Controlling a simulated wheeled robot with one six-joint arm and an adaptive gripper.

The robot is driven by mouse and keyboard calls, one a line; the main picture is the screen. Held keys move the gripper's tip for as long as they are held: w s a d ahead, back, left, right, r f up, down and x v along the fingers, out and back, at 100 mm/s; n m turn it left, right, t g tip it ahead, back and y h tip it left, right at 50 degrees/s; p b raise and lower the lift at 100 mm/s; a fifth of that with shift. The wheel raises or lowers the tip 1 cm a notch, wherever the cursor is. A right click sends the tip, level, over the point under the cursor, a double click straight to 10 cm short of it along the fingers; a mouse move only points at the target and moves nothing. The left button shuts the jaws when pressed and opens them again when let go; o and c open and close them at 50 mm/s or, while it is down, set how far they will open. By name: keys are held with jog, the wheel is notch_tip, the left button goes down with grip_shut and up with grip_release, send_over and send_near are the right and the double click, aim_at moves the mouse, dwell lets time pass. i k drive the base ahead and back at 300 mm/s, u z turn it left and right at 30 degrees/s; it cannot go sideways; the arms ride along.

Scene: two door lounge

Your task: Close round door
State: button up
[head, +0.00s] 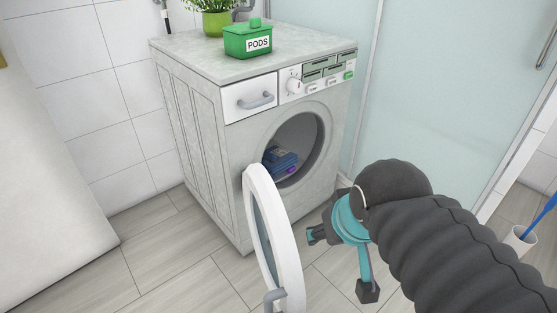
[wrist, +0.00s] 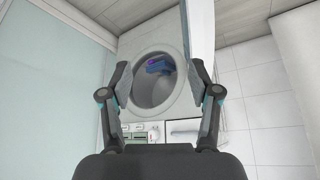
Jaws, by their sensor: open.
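The round door (head: 290,252) of the washing machine (head: 188,128) stands wide open, hinged at the left of the opening and sticking out toward me. It has a white rim, a glass middle and a grey handle (head: 272,298) low at its free edge. My gripper (head: 342,262) is open and empty, to the right of the door and in front of the machine. In the wrist view, the gripper (wrist: 158,78) faces the drum opening, and the door (wrist: 201,28) shows edge-on close to the right finger. I cannot tell whether they touch.
Blue folded cloth (head: 280,160) with a purple item lies in the drum. A green PODS box (head: 248,41) and a potted plant (head: 217,22) stand on the machine. A glass shower panel (head: 440,90) is at the right. Floor at the left is clear.

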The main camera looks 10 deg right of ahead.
aim_at(285, 287)
jog(key=u, duration=0.95)
jog(key=k, duration=1.05)
jog(key=z, duration=0.95)
jog(key=i, duration=0.5)
jog(key=z, duration=0.05)
